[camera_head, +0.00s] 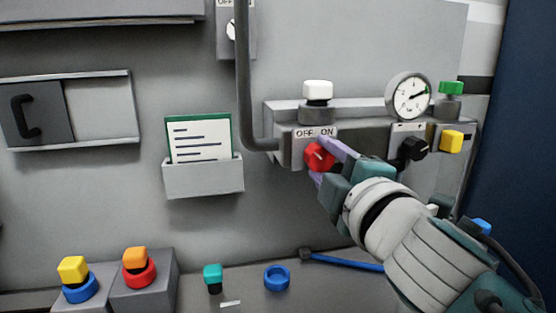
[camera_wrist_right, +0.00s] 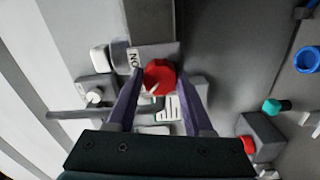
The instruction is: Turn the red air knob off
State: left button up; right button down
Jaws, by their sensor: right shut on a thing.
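The red air knob (camera_head: 319,157) sits on the grey panel block under an OFF/ON label (camera_head: 315,133). My right gripper (camera_head: 326,163) reaches it from the lower right, with its purple fingers around the knob, shut on it. In the right wrist view the red knob (camera_wrist_right: 158,76) lies between the fingertips of the right gripper (camera_wrist_right: 154,85), and a white pointer mark shows on its face. In the head view the fingers cover part of the knob, and I cannot tell which label its pointer faces. My left gripper is not in view.
Around the knob are a white-capped fitting (camera_head: 318,92), a pressure gauge (camera_head: 409,96), a black knob (camera_head: 413,148) and a grey pipe (camera_head: 243,80). A card holder (camera_head: 203,178) hangs left. Coloured parts and a blue-handled tool (camera_head: 345,262) lie below.

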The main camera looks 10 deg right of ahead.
dwell(0.4)
jog(key=shift+c, duration=1.5)
grip_release()
jog(key=shift+s, duration=0.1)
jog(key=s, duration=0.9)
jog(key=shift+s+d, duration=0.2)
jog(key=shift+s, duration=0.2)
